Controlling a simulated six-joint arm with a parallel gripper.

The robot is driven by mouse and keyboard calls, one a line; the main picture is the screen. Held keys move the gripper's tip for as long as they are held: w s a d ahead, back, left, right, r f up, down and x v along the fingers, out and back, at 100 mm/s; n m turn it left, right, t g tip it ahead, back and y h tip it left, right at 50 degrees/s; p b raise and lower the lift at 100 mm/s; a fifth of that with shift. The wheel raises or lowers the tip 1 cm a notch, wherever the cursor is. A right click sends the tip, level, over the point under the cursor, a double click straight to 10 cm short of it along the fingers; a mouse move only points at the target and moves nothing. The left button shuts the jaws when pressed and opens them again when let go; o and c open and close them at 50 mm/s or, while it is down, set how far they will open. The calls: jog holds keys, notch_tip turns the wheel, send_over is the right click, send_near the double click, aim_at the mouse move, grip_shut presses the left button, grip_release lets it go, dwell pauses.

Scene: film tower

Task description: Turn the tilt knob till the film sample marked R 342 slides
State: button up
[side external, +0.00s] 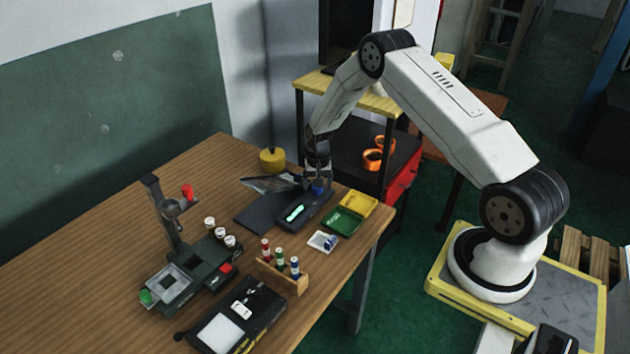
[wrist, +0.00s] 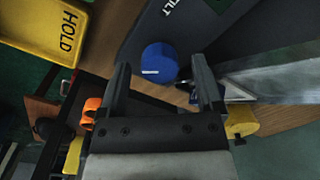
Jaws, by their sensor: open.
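The tilt knob (wrist: 159,63) is a round blue knob with a white line mark, on a dark base marked TILT (wrist: 188,25). In the side view the knob (side external: 318,189) shows small at the right end of the black tilt device (side external: 303,212), just below my gripper. My gripper (wrist: 161,70) is open, with a finger on each side of the knob in the wrist view. I cannot tell whether the fingers touch it. A tilted plate (side external: 272,182) rises at the device's back left. A film sample marked R 342 cannot be made out.
A yellow tray (side external: 358,204), marked HOLD in the wrist view (wrist: 45,25), and a green tray (side external: 342,222) lie right of the device. A wooden rack (side external: 283,277) of small bottles and a dark stand (side external: 168,222) are nearer the front. A yellow round object (side external: 272,160) stands behind.

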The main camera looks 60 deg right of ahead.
jog(key=shift+r, duration=3.9)
jog(key=shift+s, duration=0.1)
jog(key=shift+a+r, duration=0.15)
jog(key=s+a+r+n+t, duration=0.1)
jog(key=s+a+r+n, duration=0.5)
jog(key=a+r, duration=0.5)
jog(key=s+a+r+n, duration=0.1)
jog(key=s+a, duration=0.3)
jog(key=s, duration=0.2)
jog(key=s+a+r+n+t, duration=0.1)
jog(key=s+a+n, duration=0.1)
jog(key=s+a, duration=0.2)
jog(key=s, duration=0.3)
jog(key=shift+s+a, duration=0.15)
jog(key=shift+a, duration=0.2)
jog(key=shift+r, duration=0.1)
